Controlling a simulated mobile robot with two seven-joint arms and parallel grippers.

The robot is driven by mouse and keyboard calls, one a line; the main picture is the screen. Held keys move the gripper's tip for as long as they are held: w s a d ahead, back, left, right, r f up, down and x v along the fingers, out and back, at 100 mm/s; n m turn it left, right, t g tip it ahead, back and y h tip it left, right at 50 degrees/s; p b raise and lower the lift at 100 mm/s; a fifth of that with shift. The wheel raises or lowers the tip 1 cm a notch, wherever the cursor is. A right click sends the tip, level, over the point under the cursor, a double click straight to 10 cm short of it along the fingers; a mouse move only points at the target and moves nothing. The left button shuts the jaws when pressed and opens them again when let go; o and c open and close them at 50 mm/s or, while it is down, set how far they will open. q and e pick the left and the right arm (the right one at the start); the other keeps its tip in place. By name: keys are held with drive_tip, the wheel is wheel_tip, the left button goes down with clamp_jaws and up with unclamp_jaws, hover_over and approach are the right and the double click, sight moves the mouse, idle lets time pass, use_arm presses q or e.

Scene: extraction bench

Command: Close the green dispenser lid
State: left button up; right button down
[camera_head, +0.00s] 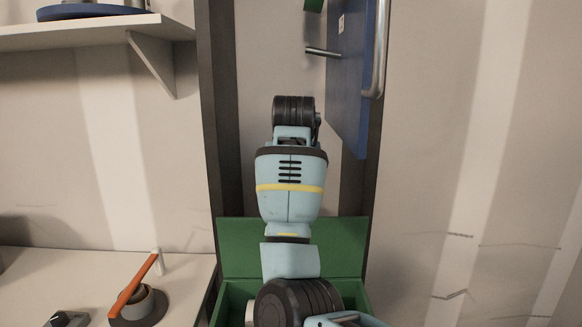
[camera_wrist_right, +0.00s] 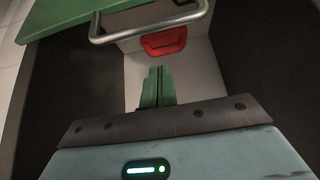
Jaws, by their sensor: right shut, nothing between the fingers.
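In the right wrist view, a green panel (camera_wrist_right: 65,18) with a metal bar handle (camera_wrist_right: 150,36) along its near edge is in the upper left; it looks like the green lid. My right gripper (camera_wrist_right: 157,72) is shut and empty, its green fingertips below the handle and apart from it in the picture. A red grip-like part (camera_wrist_right: 165,42) sits just beyond the fingertips. In the head view, a green box (camera_head: 352,290) with an upright green panel (camera_head: 345,245) stands behind my arm, which hides its middle. My right gripper is hidden there. My left gripper is not in view.
A blue panel (camera_head: 347,85) with a metal handle (camera_head: 380,45) stands at the upper right of my arm. Dark upright posts flank the space. A pale bench (camera_head: 60,270) at left holds an orange-handled tool (camera_head: 135,285). A wall shelf (camera_head: 90,35) is above.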

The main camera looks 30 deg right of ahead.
drive_tip(key=s, duration=0.1)
drive_tip(key=s+a, duration=0.2)
drive_tip(key=shift+s+f+p, duration=0.2)
drive_tip(key=shift+f+p, duration=0.05)
drive_tip(key=shift+p, duration=0.1)
drive_tip(key=shift+f, duration=0.1)
